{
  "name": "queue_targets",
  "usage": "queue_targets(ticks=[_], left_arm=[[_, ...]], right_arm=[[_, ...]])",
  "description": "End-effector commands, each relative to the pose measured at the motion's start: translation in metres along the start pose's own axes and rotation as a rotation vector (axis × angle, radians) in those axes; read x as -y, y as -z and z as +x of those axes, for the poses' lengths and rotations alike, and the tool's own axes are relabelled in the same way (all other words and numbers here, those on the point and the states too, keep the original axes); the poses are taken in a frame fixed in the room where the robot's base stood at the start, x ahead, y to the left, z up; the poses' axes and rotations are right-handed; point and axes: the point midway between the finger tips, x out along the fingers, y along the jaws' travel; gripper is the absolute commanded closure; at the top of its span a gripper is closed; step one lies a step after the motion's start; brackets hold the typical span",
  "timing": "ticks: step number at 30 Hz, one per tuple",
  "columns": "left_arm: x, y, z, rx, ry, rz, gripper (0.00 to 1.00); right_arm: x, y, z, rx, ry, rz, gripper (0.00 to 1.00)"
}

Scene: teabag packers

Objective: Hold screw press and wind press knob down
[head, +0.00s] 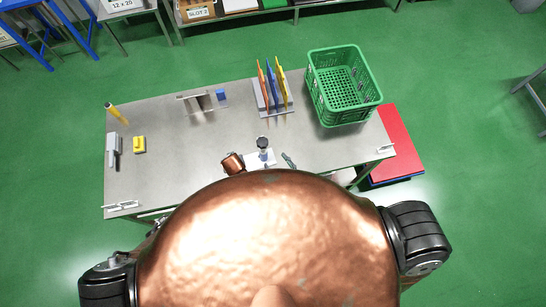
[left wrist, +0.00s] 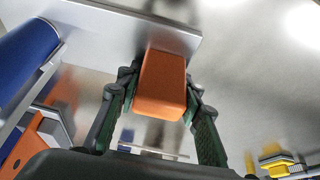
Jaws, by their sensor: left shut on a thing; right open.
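The screw press stands upright near the front middle of the table in the head view, with a black round knob (head: 263,142) on top and a pale base plate (head: 270,160) below. My right gripper (head: 288,160) shows as a small dark-green tip just right of the press, apart from the knob. My left gripper (left wrist: 162,88) is shut on an orange block (left wrist: 163,84) in the left wrist view, one green-padded finger on each side. I cannot tell whether this block is part of the press. My copper body hides the table's front edge and most of both arms in the head view.
The grey table (head: 180,160) is mostly clear left of the press. Behind stand a rack with coloured plates (head: 272,107), a green basket (head: 343,88) and a blue block (head: 221,95). A yellow block (head: 139,145) lies left. A red surface (head: 400,140) adjoins the right side.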

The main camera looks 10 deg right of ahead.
Motion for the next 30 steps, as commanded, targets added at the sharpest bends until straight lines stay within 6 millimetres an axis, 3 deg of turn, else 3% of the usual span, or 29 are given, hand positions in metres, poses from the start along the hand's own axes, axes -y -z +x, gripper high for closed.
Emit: queue_targets(ticks=[11, 12, 21, 30], left_arm=[[-0.0009, -0.0016, 0.0002, 0.002, -0.002, 0.0, 1.0], [-0.0008, -0.0016, 0.0002, 0.002, -0.001, 0.0, 0.65], [-0.0001, -0.0009, 0.0002, 0.001, 0.0, 0.0, 0.45], [-0.0001, -0.0004, -0.0015, 0.0, 0.0, 0.0, 0.45]], right_arm=[[0.0002, 0.0003, -0.0017, -0.001, 0.0, 0.0, 0.46], [0.0002, 0.0002, -0.0017, -0.001, 0.0, 0.0, 0.46], [0.0002, 0.0002, -0.0015, -0.001, 0.0, 0.0, 0.46], [0.0002, 0.0002, -0.0015, -0.001, 0.0, 0.0, 0.46]])
